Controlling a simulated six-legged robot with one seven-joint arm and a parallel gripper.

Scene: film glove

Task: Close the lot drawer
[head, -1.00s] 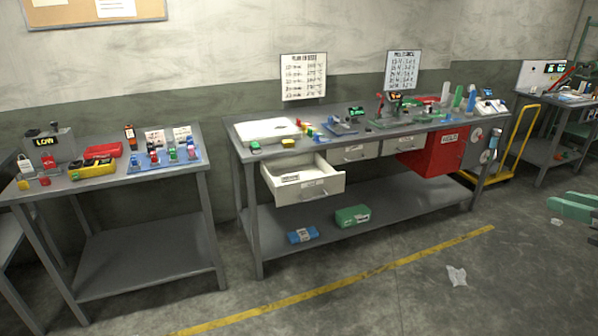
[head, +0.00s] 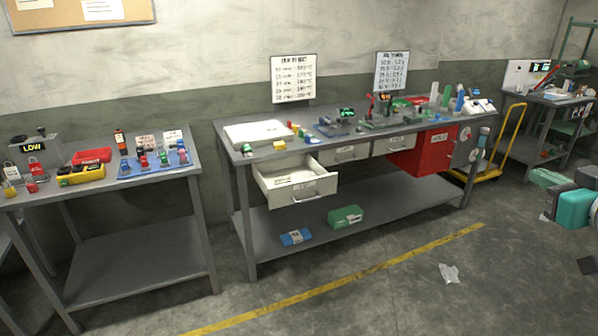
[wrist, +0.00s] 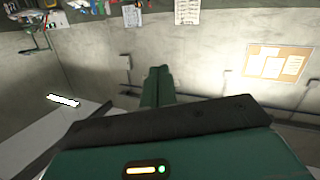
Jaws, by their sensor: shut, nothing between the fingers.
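The open drawer (head: 312,191) is the leftmost one under the long middle bench (head: 232,143). It is white, with a handle and a label on its front, too small to read with certainty. It is pulled well out, and something pale lies inside. My gripper (wrist: 157,84) shows in the wrist view as two dark green fingers pressed together, with nothing between them. It points toward the wall, touching nothing I can see. In the head view, green and teal parts of my arm show at the right edge, far from the drawer.
Two shut drawers (head: 346,153) and a red cabinet (head: 434,148) sit right of the open drawer. A blue box (head: 296,237) and a green box (head: 345,216) lie on the lower shelf. A yellow cart (head: 512,140) stands at right. Floor in front is open, with crumpled paper (head: 449,273).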

